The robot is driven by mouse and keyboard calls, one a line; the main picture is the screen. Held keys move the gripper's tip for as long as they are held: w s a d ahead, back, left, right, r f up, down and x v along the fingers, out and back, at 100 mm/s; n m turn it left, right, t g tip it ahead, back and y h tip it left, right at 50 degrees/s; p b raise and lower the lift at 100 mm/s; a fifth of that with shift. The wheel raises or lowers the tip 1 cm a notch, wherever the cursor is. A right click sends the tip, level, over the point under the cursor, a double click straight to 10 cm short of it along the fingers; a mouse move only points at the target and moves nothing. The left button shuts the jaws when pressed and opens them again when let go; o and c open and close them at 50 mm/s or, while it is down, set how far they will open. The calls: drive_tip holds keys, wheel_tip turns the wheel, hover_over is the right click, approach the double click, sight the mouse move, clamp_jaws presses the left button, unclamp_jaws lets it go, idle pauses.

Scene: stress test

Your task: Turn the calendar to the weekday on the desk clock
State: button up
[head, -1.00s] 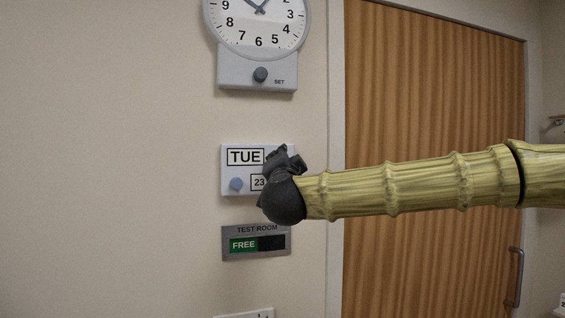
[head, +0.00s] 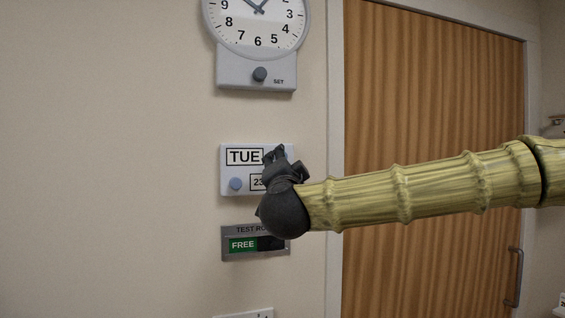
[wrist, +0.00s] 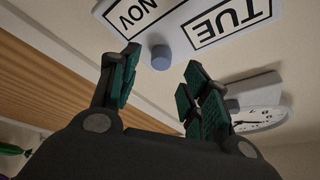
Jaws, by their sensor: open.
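The white wall calendar (head: 228,170) shows TUE in its upper window and 23 in its lower window, partly covered by my gripper (head: 282,158). A blue-grey knob (head: 236,184) is at its lower left. In the wrist view the calendar appears upside down, with TUE, NOV and a second blue knob (wrist: 160,57) beside the TUE window. My gripper (wrist: 160,75) is open, one finger on each side of that knob in the picture. Contact with it cannot be told. No desk clock is recognisable.
A wall clock (head: 255,25) with a SET knob (head: 260,74) hangs above. A FREE sign (head: 243,245) is below the calendar. A wooden door (head: 430,110) stands behind my arm. A white object (head: 562,300) is cut off at the lower right edge.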

drive_tip(key=v, duration=0.8)
drive_tip(key=shift+f, duration=0.1)
